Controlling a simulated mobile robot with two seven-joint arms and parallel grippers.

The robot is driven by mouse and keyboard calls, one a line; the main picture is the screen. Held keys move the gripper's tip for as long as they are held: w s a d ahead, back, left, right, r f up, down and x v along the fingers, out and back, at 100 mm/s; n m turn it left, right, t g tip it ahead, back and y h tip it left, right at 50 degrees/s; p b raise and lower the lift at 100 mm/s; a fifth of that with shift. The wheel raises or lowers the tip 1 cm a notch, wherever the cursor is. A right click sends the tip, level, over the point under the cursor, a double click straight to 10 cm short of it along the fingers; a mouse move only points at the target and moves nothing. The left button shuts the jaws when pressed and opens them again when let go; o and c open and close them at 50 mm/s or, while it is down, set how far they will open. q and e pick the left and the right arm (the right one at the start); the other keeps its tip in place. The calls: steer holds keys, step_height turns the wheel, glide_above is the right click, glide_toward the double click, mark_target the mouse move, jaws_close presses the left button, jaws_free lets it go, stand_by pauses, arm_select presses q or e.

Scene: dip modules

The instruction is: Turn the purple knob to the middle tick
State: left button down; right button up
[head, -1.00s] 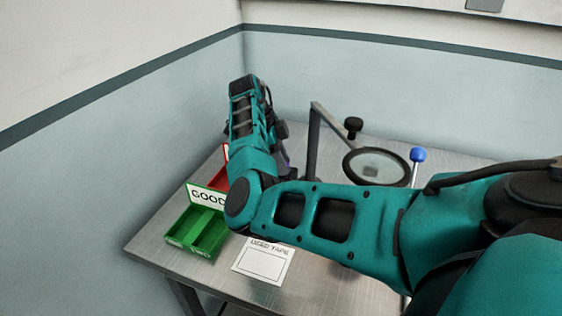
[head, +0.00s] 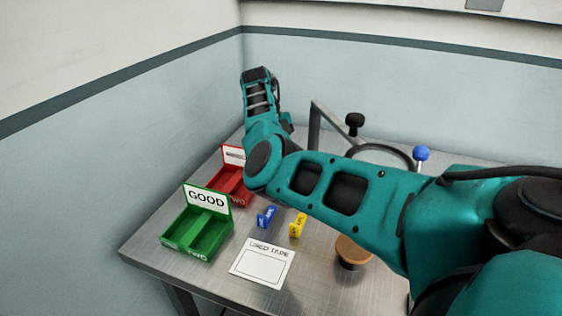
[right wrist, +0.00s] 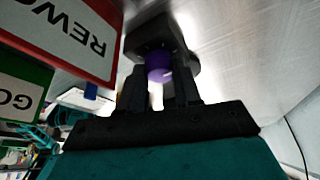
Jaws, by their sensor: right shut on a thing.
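The purple knob (right wrist: 160,66) shows in the right wrist view, mounted on a dark block (right wrist: 165,32) against the metal tabletop. My right gripper (right wrist: 160,78) has a finger on each side of the knob and is shut on it. The tick marks and the knob's pointer cannot be made out. In the head view my right arm hides the knob and the gripper's fingers. My left gripper is not in view.
A red REWORK bin (head: 232,184) stands close to the gripper, with a green GOOD bin (head: 205,228) nearer. Blue (head: 266,217) and yellow (head: 298,225) pieces, a white card (head: 262,264), a brown round-topped object (head: 352,250) and a magnifier (head: 385,150) share the metal table.

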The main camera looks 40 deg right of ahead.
stand_by(0.4)
steer(key=o, duration=1)
steer(key=shift+p+v, duration=0.45)
steer(key=shift+v, duration=3.3)
